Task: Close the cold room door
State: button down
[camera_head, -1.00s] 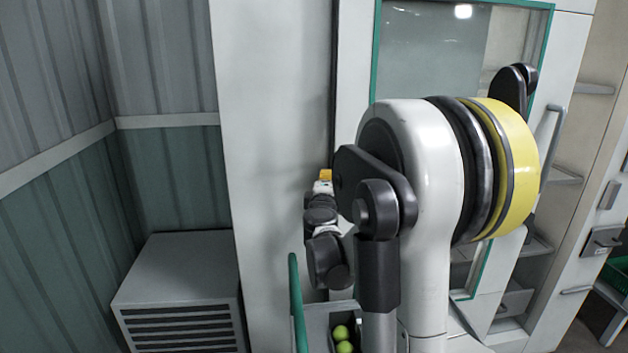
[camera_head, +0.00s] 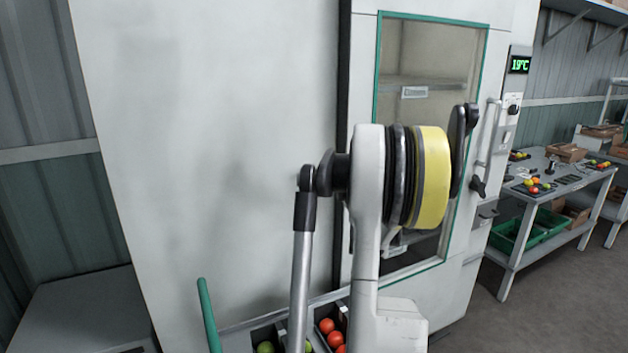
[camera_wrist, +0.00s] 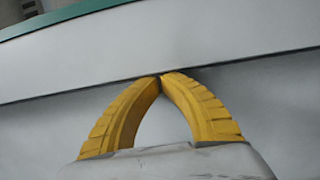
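The cold room door (camera_head: 459,235) is white with a green-framed window (camera_head: 484,75) and stands upright behind my arm. Its upright handle (camera_head: 491,135) is on the right side. The door looks flush or nearly flush with the cabinet front; I cannot tell whether it is latched. My gripper (camera_wrist: 162,76) shows in the wrist view, its two yellow fingertips together with nothing between them. The tips are at or close to a pale panel with a dark seam; contact is unclear. In the head view my arm hides the gripper.
A temperature display (camera_head: 520,65) reading 19°C is right of the door. A work table (camera_head: 530,190) with produce and green crates (camera_head: 548,222) stands further right. Open floor (camera_head: 560,300) lies at the lower right. Compartments with red and green tomatoes (camera_head: 327,326) are at the bottom.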

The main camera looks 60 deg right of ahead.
jog(key=s+d, duration=0.1)
jog(key=d, duration=0.1)
jog(key=s+d, duration=0.1)
jog(key=d, duration=0.1)
jog(key=shift+s+d, duration=0.1)
jog(key=shift+s, duration=0.25)
